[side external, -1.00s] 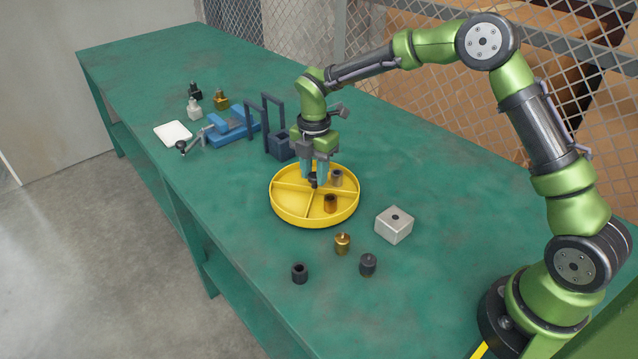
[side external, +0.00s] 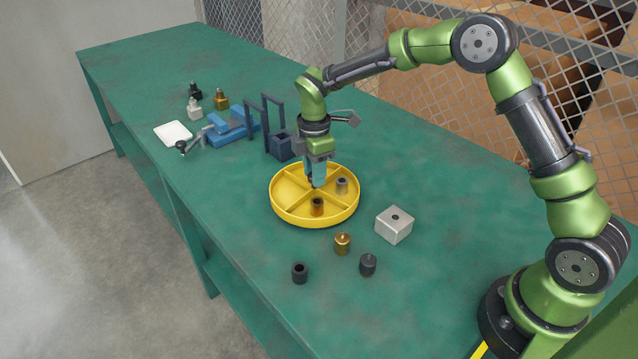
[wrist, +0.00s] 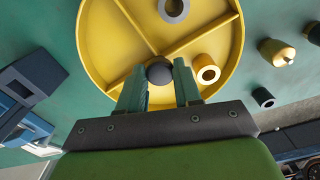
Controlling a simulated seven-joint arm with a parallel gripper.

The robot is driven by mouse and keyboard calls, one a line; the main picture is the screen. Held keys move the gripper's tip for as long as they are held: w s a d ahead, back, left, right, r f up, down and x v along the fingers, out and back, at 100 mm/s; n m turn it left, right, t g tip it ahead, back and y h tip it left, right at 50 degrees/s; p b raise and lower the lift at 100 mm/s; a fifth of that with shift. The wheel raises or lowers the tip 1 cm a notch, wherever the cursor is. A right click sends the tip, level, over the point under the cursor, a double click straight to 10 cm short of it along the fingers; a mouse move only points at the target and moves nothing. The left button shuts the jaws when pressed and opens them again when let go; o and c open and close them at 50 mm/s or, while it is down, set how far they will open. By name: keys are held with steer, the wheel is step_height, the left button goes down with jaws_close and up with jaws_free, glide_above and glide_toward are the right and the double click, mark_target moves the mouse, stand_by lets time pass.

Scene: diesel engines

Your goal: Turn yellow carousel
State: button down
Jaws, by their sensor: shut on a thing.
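The yellow carousel (side external: 283,211) is a round, low-walled tray with dividers, lying flat on the green bench. It also shows in the wrist view (wrist: 103,62). My gripper (side external: 317,183) points down at its centre. In the wrist view my fingers (wrist: 159,80) are on either side of the dark round centre knob (wrist: 159,71), shut on it. A brown hollow cylinder (side external: 317,207) stands in the front compartment. A grey hollow cylinder (side external: 342,186) stands in the right compartment. The knob is mostly hidden by my fingers in the side view.
A silver block with a hole (side external: 394,226) is right of the carousel. A brass part (side external: 342,244), a dark grey part (side external: 368,265) and a black hollow cylinder (side external: 299,273) stand in front. A dark blue frame (side external: 283,147) and blue fixture (side external: 230,128) are behind left.

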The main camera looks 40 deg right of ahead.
steer(key=shift+a+m, duration=0.1)
steer(key=shift+m, duration=18.9)
